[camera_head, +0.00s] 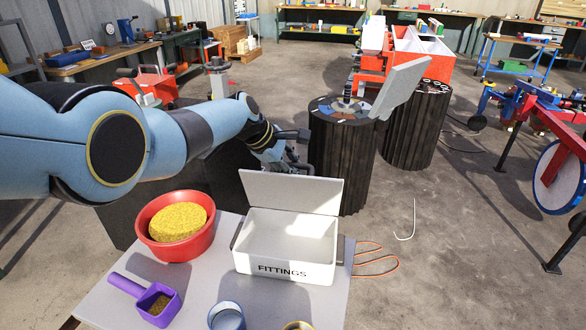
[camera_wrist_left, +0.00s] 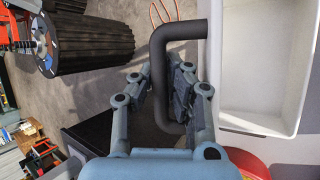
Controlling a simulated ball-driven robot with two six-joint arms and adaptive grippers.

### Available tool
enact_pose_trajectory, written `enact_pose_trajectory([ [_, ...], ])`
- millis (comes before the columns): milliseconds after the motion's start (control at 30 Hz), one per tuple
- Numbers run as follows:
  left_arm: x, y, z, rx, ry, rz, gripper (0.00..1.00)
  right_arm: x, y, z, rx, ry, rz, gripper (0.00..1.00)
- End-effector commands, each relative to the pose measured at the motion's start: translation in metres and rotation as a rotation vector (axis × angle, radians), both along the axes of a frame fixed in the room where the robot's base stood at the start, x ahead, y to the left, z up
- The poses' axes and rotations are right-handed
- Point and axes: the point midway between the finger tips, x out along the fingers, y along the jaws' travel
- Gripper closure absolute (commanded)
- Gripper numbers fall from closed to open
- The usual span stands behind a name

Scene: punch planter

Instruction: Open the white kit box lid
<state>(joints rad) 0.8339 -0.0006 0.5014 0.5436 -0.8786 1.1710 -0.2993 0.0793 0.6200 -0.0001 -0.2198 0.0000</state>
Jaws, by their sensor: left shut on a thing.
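The white kit box (camera_head: 285,272), marked FITTINGS, stands on the light table top with its inside in view; I see nothing in it. Its lid (camera_head: 292,192) stands up along the far edge, leaning back a little. My left gripper (camera_head: 284,160) is behind the lid, partly hidden by it. In the left wrist view my left gripper (camera_wrist_left: 160,88) is shut on a dark bent handle (camera_wrist_left: 178,32), with the open white box (camera_wrist_left: 262,65) to the right. My right gripper is in neither view.
A red bowl (camera_head: 157,246) with a yellow sponge-like block (camera_head: 178,222) stands left of the box. A purple scoop (camera_head: 158,302) and a grey-blue cup (camera_head: 226,317) are in front. Orange cord loops (camera_head: 378,262) lie at the right. A dark ribbed pedestal (camera_head: 340,165) stands beyond.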

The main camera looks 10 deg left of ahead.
Motion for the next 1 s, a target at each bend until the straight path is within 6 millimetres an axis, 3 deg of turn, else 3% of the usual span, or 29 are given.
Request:
enact_pose_trajectory([
  [933,0.0025,0.0001,0.0033,-0.001,-0.008,0.001,1.0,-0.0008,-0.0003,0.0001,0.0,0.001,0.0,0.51],
  [1000,0.0025,0.0001,0.0033,0.0,-0.009,0.0,0.84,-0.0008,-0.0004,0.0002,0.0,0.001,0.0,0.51],
])
